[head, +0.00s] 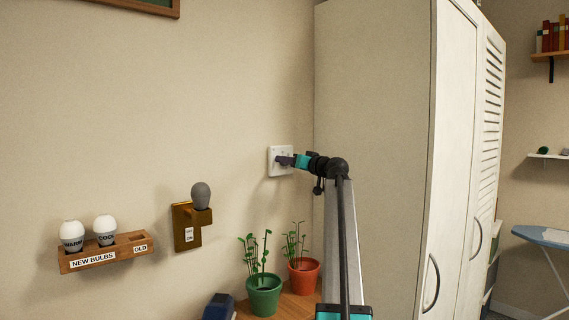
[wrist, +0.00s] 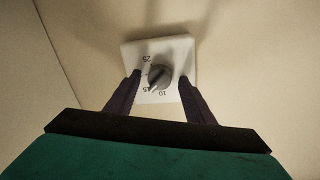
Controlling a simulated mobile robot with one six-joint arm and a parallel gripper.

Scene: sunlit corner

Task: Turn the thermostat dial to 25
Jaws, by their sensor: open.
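The thermostat (head: 273,153) is a white square plate on the wall, left of the wardrobe. In the wrist view, the thermostat plate (wrist: 181,45) carries a round grey dial (wrist: 161,76). Printed numbers surround the dial; I read 10 and 15 near its lower side, and another at upper left is too small to read surely. The dial's mark seems to point down-left, near the 15. My gripper (wrist: 159,78) is open, its two dark fingers on either side of the dial, with gaps visible. In the head view, my gripper (head: 288,160) is at the plate, hiding the dial.
A tall white wardrobe (head: 375,120) stands close on the right. Two potted plants, green (head: 264,296) and red (head: 303,277), sit below. A lamp on a brass plate (head: 186,228) and a wooden bulb rack (head: 105,256) are on the wall to the left.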

